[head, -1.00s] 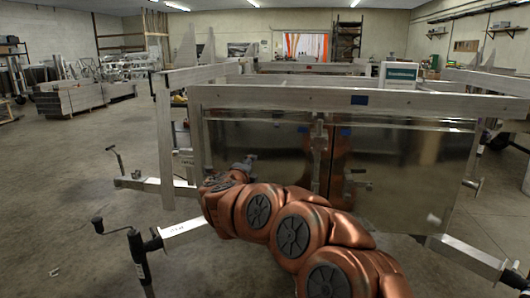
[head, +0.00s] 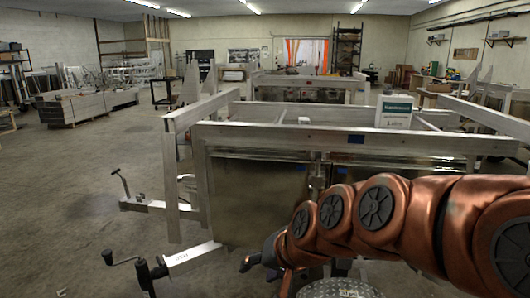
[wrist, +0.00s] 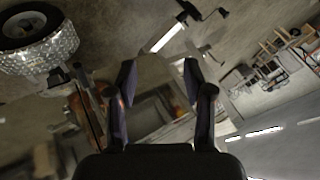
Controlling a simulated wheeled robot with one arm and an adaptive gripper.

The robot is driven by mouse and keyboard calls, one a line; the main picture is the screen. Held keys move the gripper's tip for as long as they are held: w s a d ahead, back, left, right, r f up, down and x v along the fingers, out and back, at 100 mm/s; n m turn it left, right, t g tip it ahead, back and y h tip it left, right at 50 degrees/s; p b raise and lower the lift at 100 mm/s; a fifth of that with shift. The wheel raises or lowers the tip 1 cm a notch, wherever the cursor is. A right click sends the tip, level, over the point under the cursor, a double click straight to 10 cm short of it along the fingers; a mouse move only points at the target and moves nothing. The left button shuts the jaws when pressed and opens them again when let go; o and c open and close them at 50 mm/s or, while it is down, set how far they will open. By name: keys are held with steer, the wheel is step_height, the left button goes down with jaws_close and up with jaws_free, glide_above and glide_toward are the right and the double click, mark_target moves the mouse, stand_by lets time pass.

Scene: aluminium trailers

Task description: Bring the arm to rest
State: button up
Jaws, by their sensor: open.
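My copper-coloured arm (head: 375,215) enters from the right edge in the head view and reaches left in front of the trailer's metal front panel. My gripper (head: 252,262) is at its far end, low in front of the panel and partly blurred. In the wrist view my gripper (wrist: 160,80) has its two dark fingers spread apart. Nothing is held between them; only floor and trailer parts show behind. I cannot tell how far the fingers are from the trailer.
An aluminium trailer (head: 350,140) stands close ahead, with a white box (head: 394,112) on it. A drawbar with a jack crank (head: 150,270) juts out at lower left. The wrist view shows a wheel (wrist: 32,28). Open floor (head: 90,180) lies to the left.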

steer(key=s+d+f+g+h+p, duration=0.1)
steer(key=s+d+g+h+p, duration=0.1)
steer(key=s+d, duration=0.7)
steer(key=s+d+f+g+h+p, duration=0.1)
steer(key=s+d+g+h+p, duration=0.2)
steer(key=s+d, duration=0.7)
steer(key=s+g, duration=0.2)
steer(key=s, duration=0.4)
steer(key=shift+f+n+h, duration=0.3)
steer(key=shift+n, duration=0.1)
steer(key=shift+s, duration=0.3)
steer(key=shift+c, duration=1)
steer(key=shift+a, duration=0.1)
